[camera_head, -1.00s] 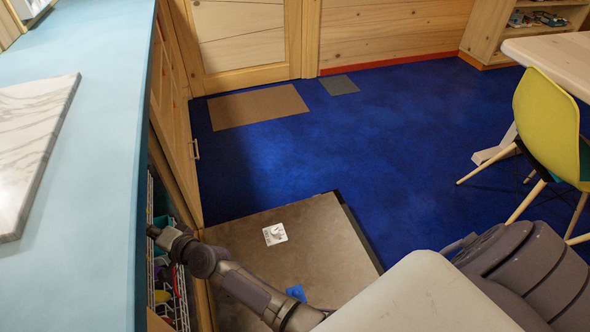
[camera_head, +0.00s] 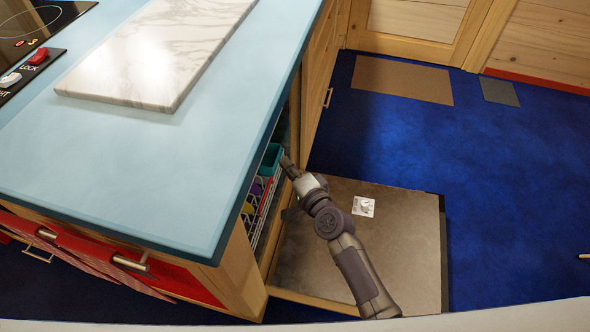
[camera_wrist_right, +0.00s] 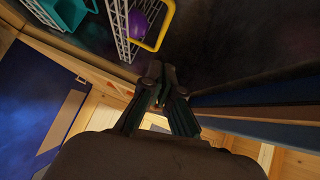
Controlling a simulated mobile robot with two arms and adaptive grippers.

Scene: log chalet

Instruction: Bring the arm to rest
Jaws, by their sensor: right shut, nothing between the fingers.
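My right gripper (camera_head: 289,168) is beside the right edge of the blue counter, next to an open cabinet with a wire rack. My right arm (camera_head: 345,245) comes up from the bottom of the head view. In the right wrist view the gripper's fingers (camera_wrist_right: 162,80) are together with nothing between them. They point toward the dark cabinet inside, just below the rack. My left gripper is not in the frames.
The blue counter (camera_head: 130,170) bears a marble board (camera_head: 160,50). The wire rack (camera_wrist_right: 122,32) holds a purple item (camera_wrist_right: 139,24) and a teal bin (camera_wrist_right: 70,12).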

